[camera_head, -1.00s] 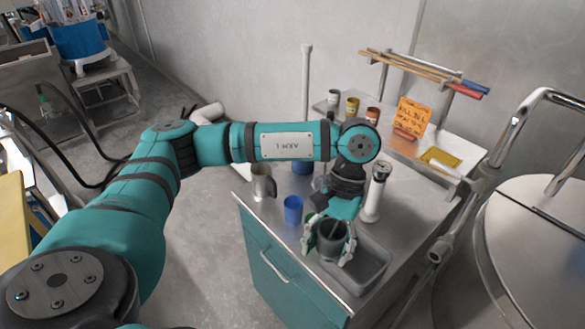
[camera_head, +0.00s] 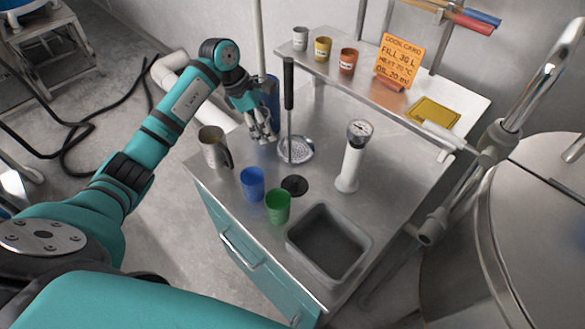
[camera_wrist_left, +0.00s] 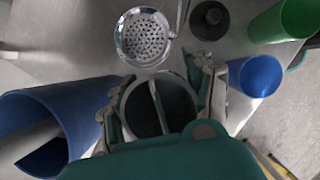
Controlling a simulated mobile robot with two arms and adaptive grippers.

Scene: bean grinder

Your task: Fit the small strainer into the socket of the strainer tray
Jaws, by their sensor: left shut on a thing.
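My left gripper (camera_head: 264,138) is at the back left of the steel table. In the left wrist view its fingers (camera_wrist_left: 165,105) are shut on a round, dark cup-like thing (camera_wrist_left: 150,122) with a pale rim and a thin bar across its mouth. I cannot tell whether this is the small strainer. A round perforated metal piece (camera_head: 296,150) lies on the table just right of the gripper; it also shows in the left wrist view (camera_wrist_left: 145,36), apart from the held thing. A socket cannot be made out. My right gripper is out of view.
A black-handled rod (camera_head: 289,95) stands upright by the perforated piece. Near the gripper are a blue cylinder (camera_head: 271,92) and a metal jug (camera_head: 213,148). A blue cup (camera_head: 252,184), green cup (camera_head: 278,206), black disc (camera_head: 294,185), white gauge post (camera_head: 350,165) and grey bin (camera_head: 352,228) stand forward.

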